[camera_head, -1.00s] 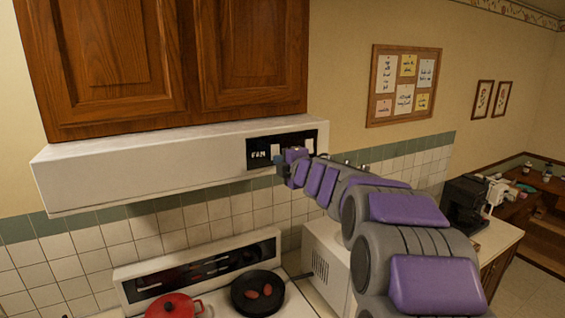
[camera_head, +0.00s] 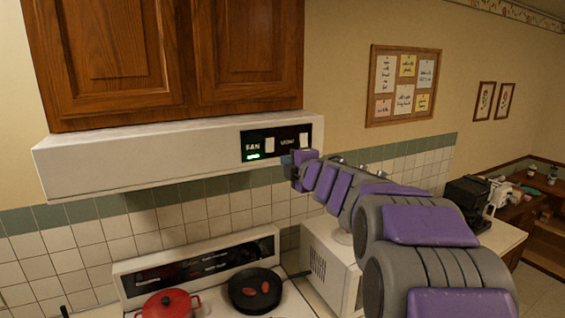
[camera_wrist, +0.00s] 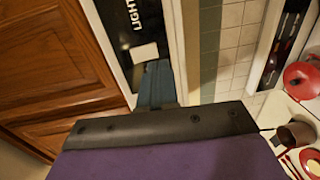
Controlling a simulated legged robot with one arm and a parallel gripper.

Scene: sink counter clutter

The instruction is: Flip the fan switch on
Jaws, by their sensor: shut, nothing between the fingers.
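The black switch panel (camera_head: 262,151) is on the right front of the white range hood. The fan switch (camera_head: 270,144) is a white rocker right of the FAN label, and a green light (camera_head: 253,156) glows under that label. The light switch (camera_head: 303,140) is a second white rocker, right of the LIGHT label; it also shows in the wrist view (camera_wrist: 146,52). My gripper (camera_head: 288,159) is shut and empty at the panel's lower right edge, right of and below the fan switch. In the wrist view its fingertips (camera_wrist: 157,68) are close to the light switch; I cannot tell whether they touch.
The white range hood (camera_head: 140,160) hangs under wooden cabinets (camera_head: 165,60). Below are a stove with a red pot (camera_head: 168,303) and a black pan (camera_head: 250,300), and a white microwave (camera_head: 330,262). Open air lies in front of the hood, left of my arm.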

